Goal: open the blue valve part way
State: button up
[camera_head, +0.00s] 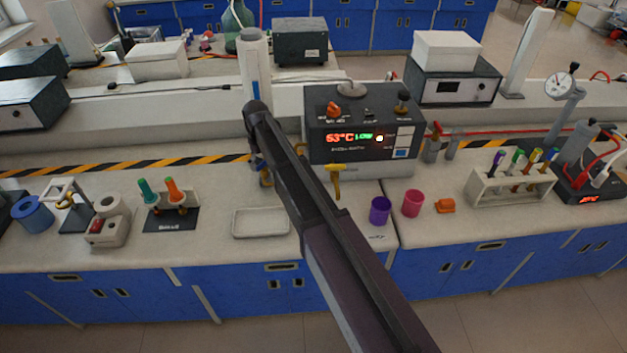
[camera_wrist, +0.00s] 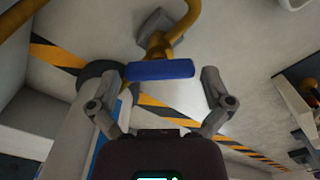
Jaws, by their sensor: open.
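The blue valve handle (camera_wrist: 160,70) shows in the wrist view as a short blue bar across a brass pipe fitting (camera_wrist: 158,45). My gripper (camera_wrist: 158,78) is open, with one finger to the left of the bar and one to the right. The bar lies between the fingertips with a gap at the right; at the left, its end is close to the dark fingertip, and I cannot tell whether they touch.
A heater box with a red display (camera_head: 365,138) stands right of my arm. A white tray (camera_head: 261,222), a purple cup (camera_head: 380,210) and a pink cup (camera_head: 413,203) stand on the bench. A white column (camera_head: 254,60) rises behind my wrist.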

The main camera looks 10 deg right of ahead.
aim_at(263, 162)
jog(key=shift+m, duration=0.4)
jog(key=m, duration=0.3)
jog(key=shift+m, duration=0.3)
jog(key=m, duration=0.4)
jog(key=shift+r+m+p, duration=0.3)
jog(key=shift+r+p, duration=0.05)
jog(key=shift+r, duration=0.05)
notch_tip(263, 162, up, 13)
jog(key=p, duration=1.3)
jog(key=s+d+f+b, duration=0.2)
jog(key=s+d, duration=0.4)
jog(key=s, duration=0.1)
jog(key=s+d+f+b, duration=0.3)
jog(key=s+d, duration=0.4)
jog(key=s+d+f+b, duration=0.3)
jog(key=s+d, duration=0.4)
jog(key=shift+s+d+f, duration=0.1)
jog(key=shift+s+d, duration=0.15)
jog(key=shift+s, duration=0.1)
